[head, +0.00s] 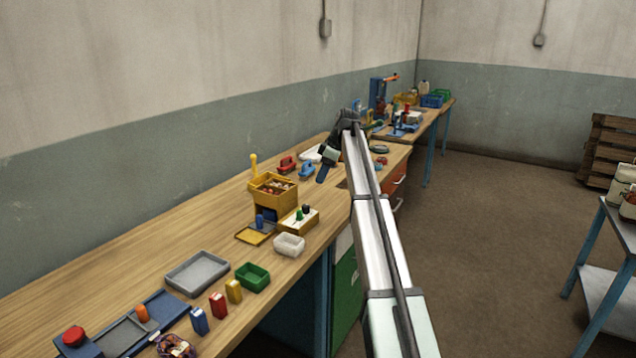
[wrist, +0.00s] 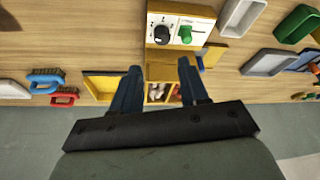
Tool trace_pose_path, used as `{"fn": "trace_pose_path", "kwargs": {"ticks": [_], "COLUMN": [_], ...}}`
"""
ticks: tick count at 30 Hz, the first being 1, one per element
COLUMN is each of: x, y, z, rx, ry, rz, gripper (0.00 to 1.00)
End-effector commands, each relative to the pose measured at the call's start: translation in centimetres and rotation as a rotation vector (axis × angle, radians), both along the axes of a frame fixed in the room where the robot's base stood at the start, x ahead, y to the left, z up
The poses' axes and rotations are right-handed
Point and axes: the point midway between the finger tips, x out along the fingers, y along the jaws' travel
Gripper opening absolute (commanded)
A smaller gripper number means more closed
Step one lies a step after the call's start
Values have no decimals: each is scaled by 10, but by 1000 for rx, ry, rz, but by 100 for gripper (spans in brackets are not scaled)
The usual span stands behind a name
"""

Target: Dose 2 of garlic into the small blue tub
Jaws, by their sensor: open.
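A yellow dispenser (head: 273,192) stands mid-bench in the head view, its open top holding whitish and reddish pieces. I cannot tell which are garlic. A blue part (head: 259,221) shows at its foot; whether this is the small blue tub is unclear. A control box (head: 299,222) with a black knob (wrist: 161,34) and a green knob (wrist: 185,35) is beside the dispenser. My gripper (wrist: 159,68) is open and empty, its blue fingers over the dispenser's yellow top (wrist: 158,103) in the wrist view. In the head view my gripper (head: 322,174) is above the bench, beyond the dispenser.
A white tub (head: 289,245), a green tub (head: 252,277) and a grey tray (head: 197,273) stand nearer on the bench. Blue, red and yellow packets (head: 217,305) stand along the front edge. Red and blue brushes (head: 287,165) lie behind the dispenser. Bare wood lies along the wall side.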

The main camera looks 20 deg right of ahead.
Motion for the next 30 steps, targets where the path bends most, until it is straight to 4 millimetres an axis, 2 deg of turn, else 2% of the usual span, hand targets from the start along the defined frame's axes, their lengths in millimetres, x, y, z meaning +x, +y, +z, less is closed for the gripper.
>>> {"fn": "trace_pose_path", "kwargs": {"ticks": [1, 3, 30], "x": [-2, -2, -17], "y": [-5, -10, -87], "z": [-12, -22, -143], "rx": [-5, -11, -94], "ry": [5, 7, 7], "rz": [-24, -57, -460], "gripper": [44, 44, 44]}}
